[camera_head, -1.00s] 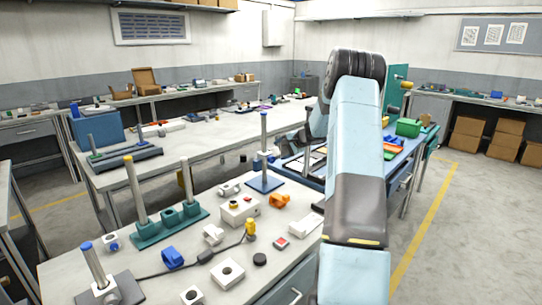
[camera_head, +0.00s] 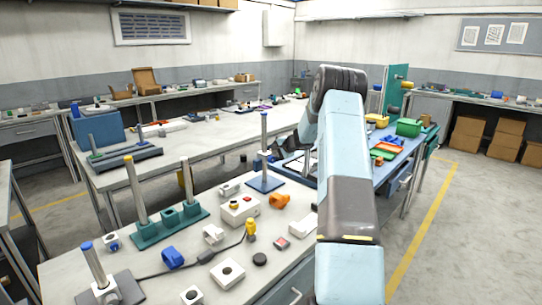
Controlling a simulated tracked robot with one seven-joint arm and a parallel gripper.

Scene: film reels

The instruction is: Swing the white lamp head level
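I cannot make out a white lamp head in this view. My pale blue arm rises from the bottom of the picture, right of the middle, and bends at a dark ribbed joint. Its far part comes down on the left of that joint, toward the blue table (camera_head: 394,171) behind the near bench. The arm covers part of that table. I cannot make out my gripper's fingers.
Open floor (camera_head: 452,235) lies right, with cardboard boxes (camera_head: 470,139) beyond.

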